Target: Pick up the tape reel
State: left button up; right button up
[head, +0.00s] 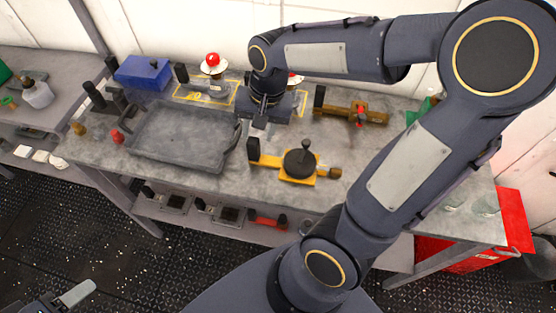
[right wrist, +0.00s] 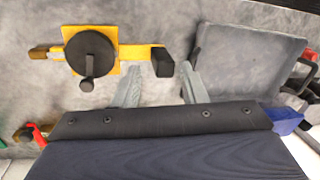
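The tape reel (head: 299,162) lies on the grey workbench: a yellow frame with a black disc and crank, and an upright black grip at its left end. It also shows in the right wrist view (right wrist: 92,48), its black grip end just ahead of the gap between my fingers. My right gripper (head: 261,131) is above the bench, close to the grip end. In the right wrist view its two fingers (right wrist: 161,70) are apart with nothing held. My left gripper (head: 76,294) shows only partly at the lower left, over the floor; its opening cannot be judged.
A grey tray (head: 178,168) sits left of the reel. A blue box (head: 143,73), white holders with red knobs (head: 213,65) and a brown tool (head: 352,113) stand toward the back. A lower shelf (head: 240,228) holds small items. A red cabinet (head: 512,220) is at the right.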

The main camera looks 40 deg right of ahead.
jog(key=m+g+h, duration=0.1)
jog(key=m+h, duration=0.1)
send_over(252, 140)
jog(key=f, duration=0.4)
jog(key=shift+a, duration=0.2)
jog(key=shift+w+f, duration=0.1)
jog(key=shift+f, duration=0.2)
jog(key=f, duration=0.7)
jog(key=shift+s+d+f+p, duration=0.15)
jog(key=shift+s+d+p, duration=0.05)
jog(key=shift+p, duration=0.15)
grip_shut()
